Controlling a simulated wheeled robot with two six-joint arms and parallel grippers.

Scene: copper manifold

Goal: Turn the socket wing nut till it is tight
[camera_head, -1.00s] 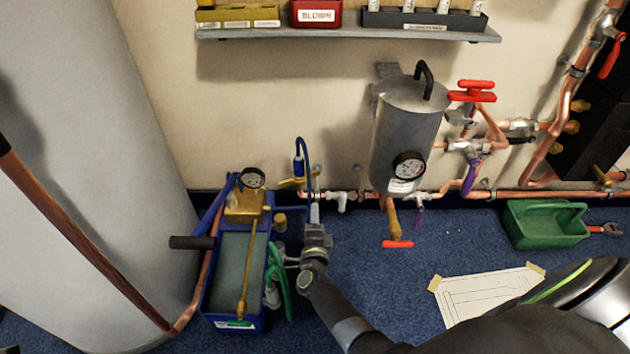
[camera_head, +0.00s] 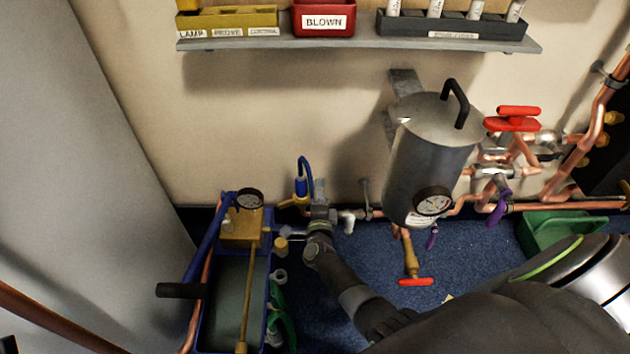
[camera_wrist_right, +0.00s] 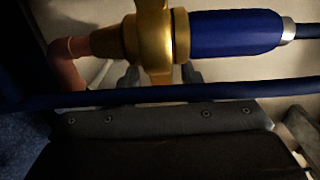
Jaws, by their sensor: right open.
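The brass socket wing nut (camera_head: 294,201) sits at the foot of the wall, at the lower end of a blue sleeve (camera_head: 301,187) with a blue hose. In the right wrist view the brass nut (camera_wrist_right: 155,42) is large at the top, between a copper elbow and the blue sleeve (camera_wrist_right: 235,33). My right gripper (camera_head: 319,190) is just right of the nut in the head view. Its dark fingertips (camera_wrist_right: 162,75) show apart below the nut in the wrist view, partly hidden by the blue hose. I cannot tell whether they touch it. My left gripper is out of view.
A blue test pump (camera_head: 240,290) with a gauge and black handle stands at left. A grey cylinder (camera_head: 425,170) with a red-handled drain hangs right of my gripper. Copper pipes run along the wall. A shelf (camera_head: 350,46) with boxes is above; a green tray (camera_head: 565,232) is at right.

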